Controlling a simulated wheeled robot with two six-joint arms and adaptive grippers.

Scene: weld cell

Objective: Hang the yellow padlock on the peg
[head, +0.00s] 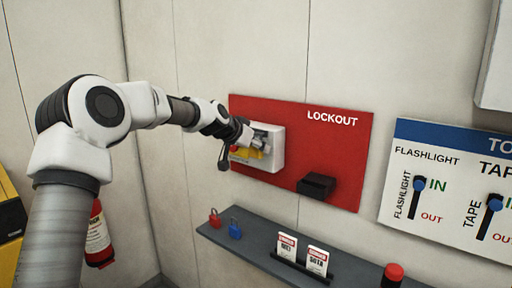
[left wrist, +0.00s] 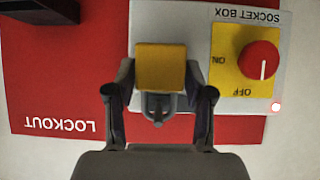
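The yellow padlock (left wrist: 160,66) is between the two fingers of my left gripper (left wrist: 160,82), in front of the socket box. The fingers touch it on both sides. Its grey shackle (left wrist: 158,106) points to the bottom of the left wrist view, which is upside down here. A grey piece shows inside the shackle; I cannot tell whether it is the peg. In the head view my left gripper (head: 258,140) is at the socket box (head: 272,158) on the red LOCKOUT board (head: 345,150), and the padlock is hard to make out. My right gripper is out of view.
The socket box has a red knob (left wrist: 261,60) on a yellow plate. A black holder (head: 316,186) juts from the board. Below, a grey shelf (head: 262,253) carries a red padlock (head: 214,218), a blue padlock (head: 235,230) and tags (head: 317,260). A tool board (head: 450,180) is at right.

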